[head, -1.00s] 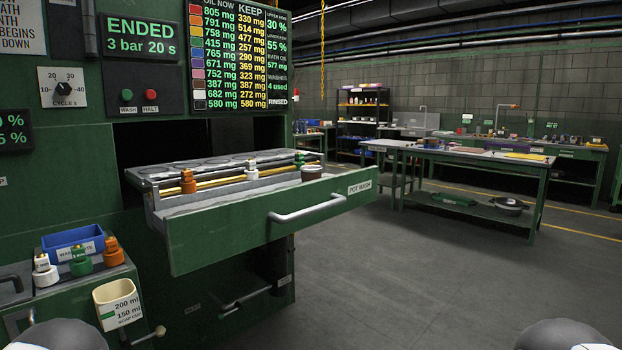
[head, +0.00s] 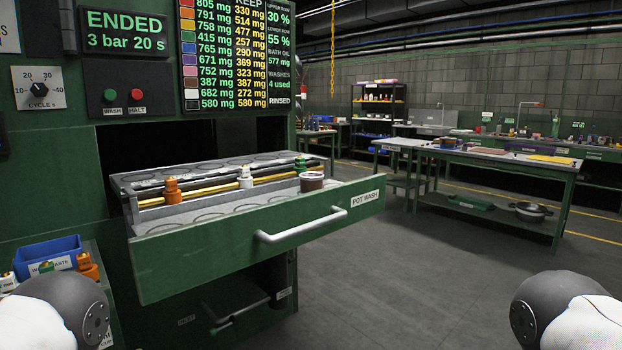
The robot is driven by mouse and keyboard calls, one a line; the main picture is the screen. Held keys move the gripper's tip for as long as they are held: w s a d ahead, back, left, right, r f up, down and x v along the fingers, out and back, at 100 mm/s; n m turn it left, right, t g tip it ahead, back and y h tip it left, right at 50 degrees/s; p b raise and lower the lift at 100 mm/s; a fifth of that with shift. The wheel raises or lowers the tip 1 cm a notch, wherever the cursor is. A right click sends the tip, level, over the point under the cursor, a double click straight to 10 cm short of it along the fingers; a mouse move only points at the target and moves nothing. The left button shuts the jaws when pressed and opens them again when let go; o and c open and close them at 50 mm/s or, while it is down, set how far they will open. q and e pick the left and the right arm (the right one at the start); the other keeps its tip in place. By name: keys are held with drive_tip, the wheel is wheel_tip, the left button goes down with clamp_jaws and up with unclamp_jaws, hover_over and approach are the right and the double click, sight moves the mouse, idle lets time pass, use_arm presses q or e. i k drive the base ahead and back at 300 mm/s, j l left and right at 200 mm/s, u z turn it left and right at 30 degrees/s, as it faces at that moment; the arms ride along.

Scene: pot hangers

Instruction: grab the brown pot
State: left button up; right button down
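The brown pot (head: 312,183) is a small, round, brown jar with a pale rim. It stands upright at the right end of the pulled-out green drawer (head: 215,258), which is labelled POT WASH. Nothing touches it from above. Only grey and white links of my two arms show, at the bottom left and bottom right corners. Both my grippers are outside the picture, so their state is hidden.
Orange (head: 173,191), white (head: 246,178) and green (head: 301,166) fittings line the yellow rail (head: 213,194) behind the pot. A bar handle (head: 300,228) juts from the drawer front. A blue bin (head: 48,254) sits lower left.

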sight(310, 181)
drive_tip(key=i+l+u, duration=0.2)
drive_tip(key=i+l, duration=0.9)
drive_tip(key=i, duration=0.15)
